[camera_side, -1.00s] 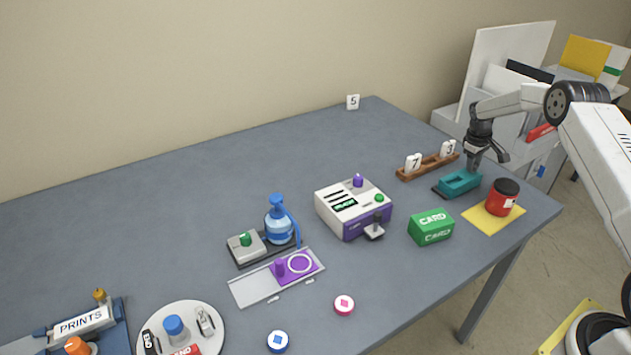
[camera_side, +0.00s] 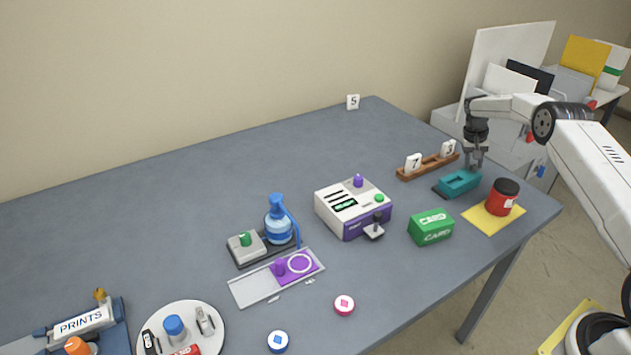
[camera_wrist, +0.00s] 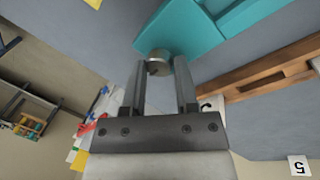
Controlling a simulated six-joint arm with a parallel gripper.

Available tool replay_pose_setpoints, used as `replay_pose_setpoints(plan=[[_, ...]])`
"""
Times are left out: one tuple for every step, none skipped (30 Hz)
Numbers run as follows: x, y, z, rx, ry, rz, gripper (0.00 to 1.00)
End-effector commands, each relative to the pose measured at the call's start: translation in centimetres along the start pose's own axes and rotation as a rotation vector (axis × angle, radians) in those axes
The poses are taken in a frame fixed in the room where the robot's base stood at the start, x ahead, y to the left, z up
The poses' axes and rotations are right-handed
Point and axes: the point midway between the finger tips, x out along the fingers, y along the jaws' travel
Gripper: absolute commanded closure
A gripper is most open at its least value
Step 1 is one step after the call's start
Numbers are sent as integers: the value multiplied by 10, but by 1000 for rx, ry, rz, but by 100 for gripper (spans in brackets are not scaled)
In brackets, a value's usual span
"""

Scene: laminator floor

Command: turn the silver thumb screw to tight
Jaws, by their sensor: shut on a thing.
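The silver thumb screw (camera_wrist: 159,57) shows in the wrist view at the edge of a teal block (camera_wrist: 180,30). My gripper (camera_wrist: 160,72) has its two fingers on either side of the screw and is shut on it. In the side view the teal block (camera_side: 459,183) lies on a dark base near the table's right end. My gripper (camera_side: 474,166) reaches down at its back right corner. The screw is hidden there by the fingers. I cannot tell how tight it is.
A wooden rack (camera_side: 428,167) with number tags stands just behind the teal block. A red jar (camera_side: 503,197) on a yellow sheet (camera_side: 480,219) is to the right, and a green card box (camera_side: 431,227) is in front.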

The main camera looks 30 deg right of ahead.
Motion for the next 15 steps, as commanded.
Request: replay_pose_setpoints(plan=[[0,1,0,6,-1,1,100],[0,1,0,9,-2,0,100],[0,1,0,11,-2,0,100],[0,1,0,12,-2,0,100],[0,1,0,12,-2,0,100],[0,1,0,12,-2,0,100],[0,1,0,12,-2,0,100],[0,1,0,12,-2,0,100],[0,1,0,12,-2,0,100],[0,1,0,11,-2,0,100],[0,1,0,11,-2,0,100],[0,1,0,11,-2,0,100],[0,1,0,11,-2,0,59],[0,1,0,11,-2,0,50],[0,1,0,11,-2,0,37]])
